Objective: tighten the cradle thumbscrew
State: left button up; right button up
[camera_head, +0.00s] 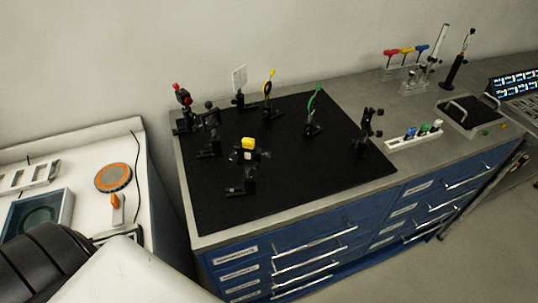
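A black optical board (310,190) lies on the bench with several small black mounts on it. One mount near the board's middle carries a yellow block (249,143) on top, with a dark stage (241,186) in front of it. I cannot tell which mount is the cradle, and its thumbscrew is too small to make out. Part of my own black and white arm shows at the bottom left. No fingertips of my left gripper are visible, and my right gripper is not in view.
Coloured-handled drivers (405,50) stand in a rack at the back right. A white strip (413,139) and a black tray (468,112) lie right of the board.

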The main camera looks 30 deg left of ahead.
aim_at(267, 155)
jog(key=u, duration=1.15)
